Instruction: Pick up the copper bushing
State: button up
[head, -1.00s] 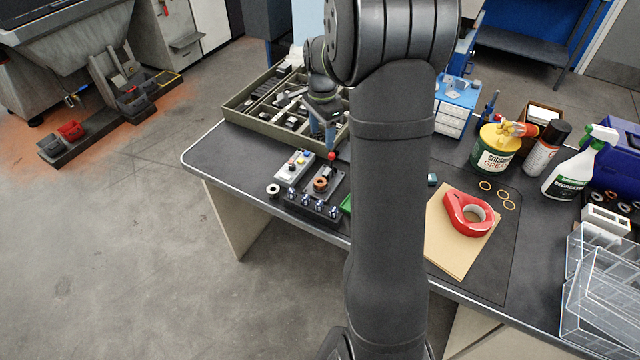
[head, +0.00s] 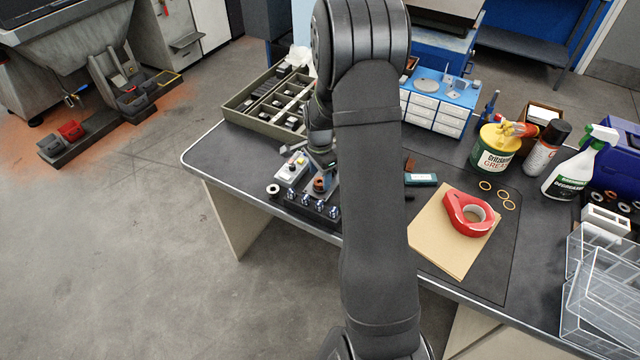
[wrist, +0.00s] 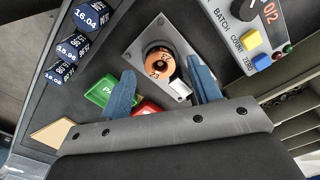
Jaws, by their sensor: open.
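The copper bushing (wrist: 159,63) sits on a metal plate (wrist: 135,45) with a dark round fitting in the wrist view. It has dark marks on its top. In the head view the bushing (head: 320,184) shows as a small copper ring just below my gripper. My gripper (wrist: 163,84) is open. Its two blue fingers stand either side of the bushing's near side in the wrist view, with nothing between them that I can see held. In the head view my gripper (head: 323,165) is over the plate, partly hidden by my arm.
A counter box (wrist: 250,40) with coloured buttons stands right of the plate in the wrist view. A green block (wrist: 100,92) and a red block (wrist: 147,108) lie near the fingers. Several labelled posts (wrist: 70,47) stand at left. A divided tray (head: 235,110) lies behind.

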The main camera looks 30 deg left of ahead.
notch_tip(320, 180, down, 2)
jog(key=shift+f, duration=0.15)
jog(key=c, duration=1.1)
jog(key=shift+o, duration=0.2)
jog(key=shift+r, duration=0.75)
notch_tip(320, 180, up, 3)
jog(key=shift+f, duration=0.1)
jog(key=w+d+r, duration=0.1)
jog(key=d+r, duration=0.5)
jog(key=d, duration=0.5)
jog(key=shift+w+d+r, duration=0.2)
jog(key=shift+d+r, duration=0.1)
jog(key=shift+r, duration=0.1)
